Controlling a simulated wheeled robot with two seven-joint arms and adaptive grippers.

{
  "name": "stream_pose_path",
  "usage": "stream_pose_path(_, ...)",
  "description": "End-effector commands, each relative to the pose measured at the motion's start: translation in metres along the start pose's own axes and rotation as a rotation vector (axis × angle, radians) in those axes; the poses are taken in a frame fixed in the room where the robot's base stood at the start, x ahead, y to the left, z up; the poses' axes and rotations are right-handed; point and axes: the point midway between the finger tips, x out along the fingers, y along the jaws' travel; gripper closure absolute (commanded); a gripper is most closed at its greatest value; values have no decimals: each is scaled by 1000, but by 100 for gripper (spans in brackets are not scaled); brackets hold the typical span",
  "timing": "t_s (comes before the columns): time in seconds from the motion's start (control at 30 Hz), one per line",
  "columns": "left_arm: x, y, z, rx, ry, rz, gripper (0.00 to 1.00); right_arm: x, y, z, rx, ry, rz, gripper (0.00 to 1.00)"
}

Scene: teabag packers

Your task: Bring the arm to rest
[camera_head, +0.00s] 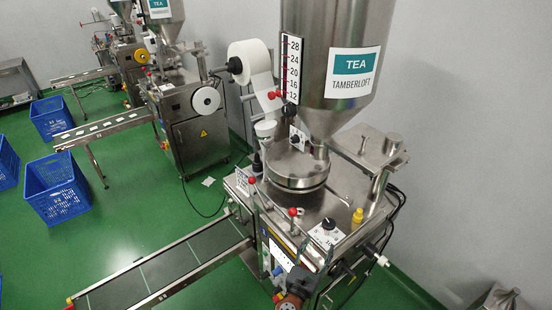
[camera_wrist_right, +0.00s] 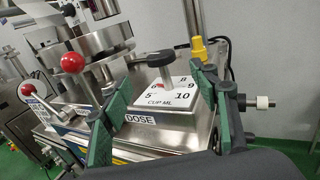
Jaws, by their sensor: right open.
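My right gripper (camera_wrist_right: 160,105) shows in the right wrist view as two dark green fingers, one at each side, spread apart with nothing held between them. Beyond and between the fingers is the white dose dial plate (camera_wrist_right: 178,95), marked CUP ML, with a black knob (camera_wrist_right: 153,59) on top. A DOSE label is just below it. The dial plate also shows in the head view (camera_head: 324,231), on the front part of the near machine. Whether a finger touches the machine is not clear. My left gripper is in neither view.
A conveyor (camera_head: 165,268) runs out to the lower left. Blue crates (camera_head: 57,188) stand on the green floor. More machines (camera_head: 190,110) stand behind.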

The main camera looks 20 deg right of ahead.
Motion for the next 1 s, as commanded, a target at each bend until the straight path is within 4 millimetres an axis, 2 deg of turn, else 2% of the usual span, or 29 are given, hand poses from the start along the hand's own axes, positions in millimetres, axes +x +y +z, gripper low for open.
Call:
stream_pose_path(0.13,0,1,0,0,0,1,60,2,-10,-5,52,31,-17,45)
stream_pose_path(0.23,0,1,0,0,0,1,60,5,-42,-24,226,126,-81,45)
stream_pose_path(0.33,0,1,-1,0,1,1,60,2,-92,-57,538,277,-213,45)
stream_pose_path(0.43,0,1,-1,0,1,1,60,-15,-143,-94,902,425,-401,45)
stream_pose_path(0.5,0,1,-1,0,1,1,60,-34,-170,-116,1143,509,-548,45)
stream_pose_path(0.6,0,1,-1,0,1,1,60,-61,-193,-136,1415,593,-738,45)
stream_pose_path(0.8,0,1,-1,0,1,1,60,-104,-212,-152,1738,676,-1017,45)
stream_pose_path(1.0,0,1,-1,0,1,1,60,-136,-219,-154,1937,717,-1233,45)
